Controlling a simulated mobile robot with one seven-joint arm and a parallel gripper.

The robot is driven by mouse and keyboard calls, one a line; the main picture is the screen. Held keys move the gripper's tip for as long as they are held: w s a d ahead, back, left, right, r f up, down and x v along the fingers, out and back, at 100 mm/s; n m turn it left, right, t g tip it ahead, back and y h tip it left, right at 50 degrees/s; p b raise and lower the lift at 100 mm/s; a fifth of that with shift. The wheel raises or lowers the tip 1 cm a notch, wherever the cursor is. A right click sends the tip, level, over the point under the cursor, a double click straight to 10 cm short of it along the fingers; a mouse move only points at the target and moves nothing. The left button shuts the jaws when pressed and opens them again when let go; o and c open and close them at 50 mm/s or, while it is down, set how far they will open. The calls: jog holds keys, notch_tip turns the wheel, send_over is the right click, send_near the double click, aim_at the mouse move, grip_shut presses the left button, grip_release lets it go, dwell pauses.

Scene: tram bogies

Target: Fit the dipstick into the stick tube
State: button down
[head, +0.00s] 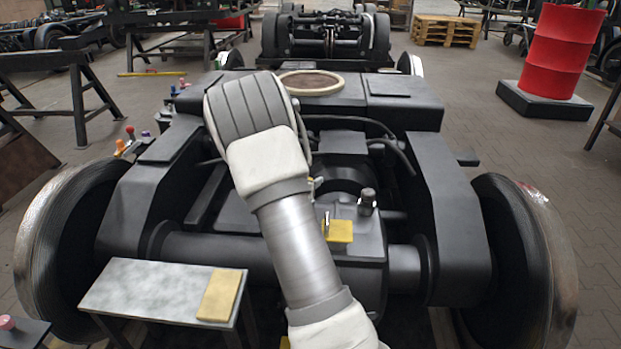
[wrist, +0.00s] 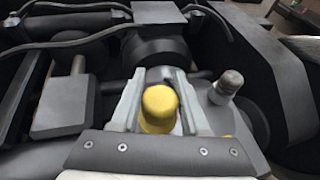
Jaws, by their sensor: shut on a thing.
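My gripper (wrist: 160,82) shows in the wrist view with its two pale fingers on either side of a yellow rounded knob, which looks like the head of the dipstick (wrist: 158,108). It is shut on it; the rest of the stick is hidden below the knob.
The bogie frame (head: 448,215) and its large wheels (head: 525,265) surround the housing. A grey bench (head: 150,290) with a yellow block (head: 220,295) stands at front left. Black hoses cross behind the housing.

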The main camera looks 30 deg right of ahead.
jog(key=shift+f, duration=1.05)
jog(key=shift+c, duration=1.6)
grip_release()
jog(key=shift+a, duration=0.1)
jog(key=p+v, duration=0.5)
jog(key=v, duration=1.2)
jog(key=shift+r, duration=0.15)
jog(key=shift+s, duration=0.1)
